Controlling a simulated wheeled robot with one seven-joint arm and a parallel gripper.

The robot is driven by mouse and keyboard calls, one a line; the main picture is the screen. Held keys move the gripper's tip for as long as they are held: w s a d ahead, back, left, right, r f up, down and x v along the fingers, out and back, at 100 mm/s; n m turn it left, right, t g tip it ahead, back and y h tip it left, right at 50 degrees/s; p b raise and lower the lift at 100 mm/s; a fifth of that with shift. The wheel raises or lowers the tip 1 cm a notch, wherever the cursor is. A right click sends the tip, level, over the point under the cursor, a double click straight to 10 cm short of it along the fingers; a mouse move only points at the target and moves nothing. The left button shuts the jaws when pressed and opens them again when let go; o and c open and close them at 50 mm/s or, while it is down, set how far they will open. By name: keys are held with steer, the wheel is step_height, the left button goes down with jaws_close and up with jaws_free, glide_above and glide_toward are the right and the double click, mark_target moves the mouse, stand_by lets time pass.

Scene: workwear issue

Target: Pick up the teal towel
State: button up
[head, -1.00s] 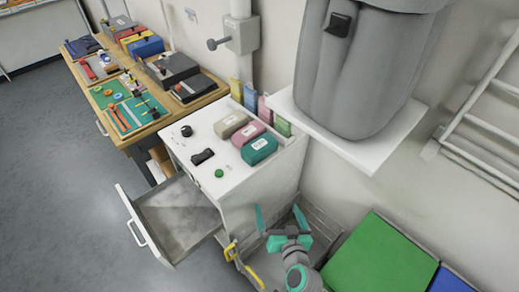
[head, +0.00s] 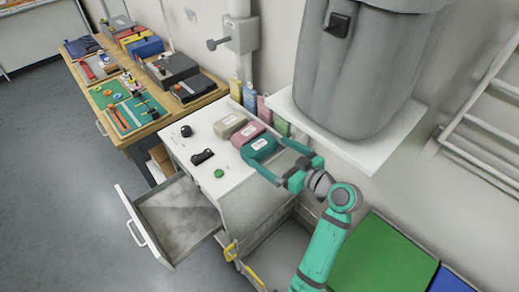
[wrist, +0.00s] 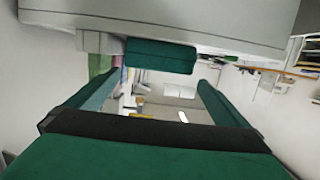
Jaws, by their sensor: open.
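The teal towel (head: 260,145) is a rounded, folded bundle with a white label, on the right part of the white cabinet top. My gripper (head: 265,150) is open and level with the towel, reaching it from the right. In the head view one fingertip is at the towel's far side and the other at its near side, partly covering it. In the wrist view the towel (wrist: 160,57) shows between the two fingers, near their tips. I cannot tell whether either finger touches it.
A pink bundle (head: 249,133) lies close beside the towel, then a beige one (head: 230,126). Upright coloured packs (head: 263,108) stand behind. A grey bin on a white shelf (head: 360,140) overhangs to the right. The cabinet's drawer (head: 180,218) is open.

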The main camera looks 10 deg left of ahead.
mark_target(260, 145)
steer(key=shift+x, duration=3.75)
steer(key=shift+w+d+f, duration=0.15)
steer(key=shift+d, duration=0.05)
steer(key=c, duration=0.9)
